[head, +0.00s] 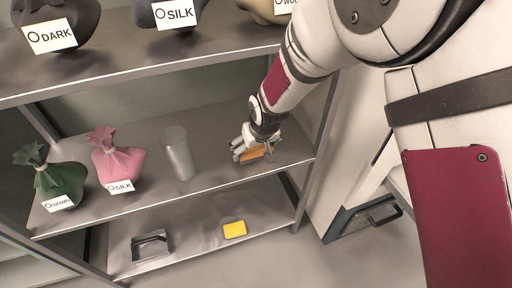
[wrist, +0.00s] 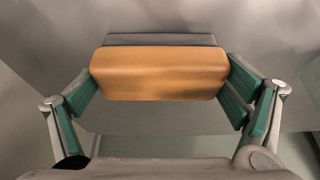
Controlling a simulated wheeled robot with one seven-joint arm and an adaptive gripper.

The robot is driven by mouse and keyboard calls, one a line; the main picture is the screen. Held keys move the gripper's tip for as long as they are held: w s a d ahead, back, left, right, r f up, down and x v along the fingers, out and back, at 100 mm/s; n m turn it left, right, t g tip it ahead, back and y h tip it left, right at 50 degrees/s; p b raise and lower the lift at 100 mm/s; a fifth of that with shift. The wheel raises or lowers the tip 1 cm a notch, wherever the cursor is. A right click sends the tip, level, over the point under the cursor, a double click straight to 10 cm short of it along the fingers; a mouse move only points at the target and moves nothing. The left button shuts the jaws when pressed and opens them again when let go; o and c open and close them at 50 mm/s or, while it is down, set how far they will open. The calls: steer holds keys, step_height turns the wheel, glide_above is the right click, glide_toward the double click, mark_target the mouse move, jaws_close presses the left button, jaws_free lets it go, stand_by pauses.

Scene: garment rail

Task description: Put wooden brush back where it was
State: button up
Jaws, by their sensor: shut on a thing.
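The wooden brush (wrist: 160,76) is an orange-brown block with a dark grey strip along its far side. My gripper (wrist: 160,85) is shut on it, with a green-padded finger at each end of the block. In the head view the brush (head: 258,153) shows under my gripper (head: 256,150), at the right end of the middle shelf (head: 225,160). Whether the brush touches the shelf or is just above it, I cannot tell. My fingers hide part of it.
On the middle shelf stand a clear cylinder (head: 177,153), a pink sack (head: 118,160) labelled SILK and a green sack (head: 58,183). The bottom shelf holds a yellow block (head: 234,229) and a dark metal frame (head: 152,245). A shelf post (head: 315,150) rises close right of my gripper.

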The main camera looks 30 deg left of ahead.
steer(key=shift+f, duration=0.15)
steer(key=o, duration=0.8)
steer(key=shift+o, duration=0.2)
steer(key=shift+r, duration=0.55)
steer(key=p+v, duration=0.2)
steer(key=v, duration=0.9)
steer(key=shift+s+d+p, duration=0.15)
steer(key=shift+s+p, duration=0.05)
steer(key=shift+p, duration=0.1)
steer(key=shift+r, duration=0.15)
